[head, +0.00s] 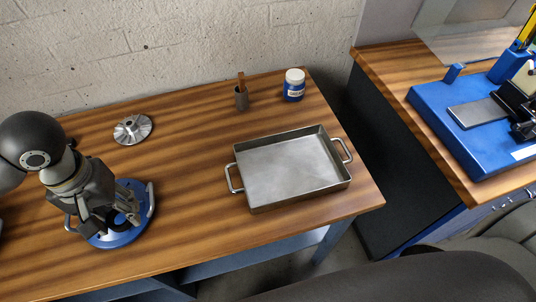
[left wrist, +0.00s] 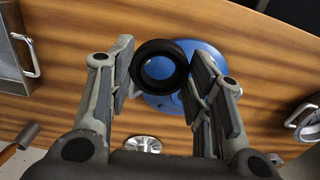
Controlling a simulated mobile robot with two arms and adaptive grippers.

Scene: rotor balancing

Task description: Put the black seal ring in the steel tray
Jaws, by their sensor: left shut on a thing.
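The black seal ring (left wrist: 160,46) is between the two fingers of my left gripper (left wrist: 161,72) in the left wrist view. The fingers are shut on its outer sides. In the head view my left gripper (head: 119,216) points down over a round blue base (head: 107,239) with handles, and mostly hides the ring. The height of the ring above the base is hard to tell. The steel tray (head: 290,168), shallow, empty and with two handles, sits to the right on the wooden table. Part of it shows in the left wrist view (left wrist: 12,65). My right gripper is not in view.
A finned metal rotor (head: 132,129) lies behind my left gripper. The table (head: 190,170) between the blue base and the tray is clear. A blue machine (head: 455,120) stands on another bench.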

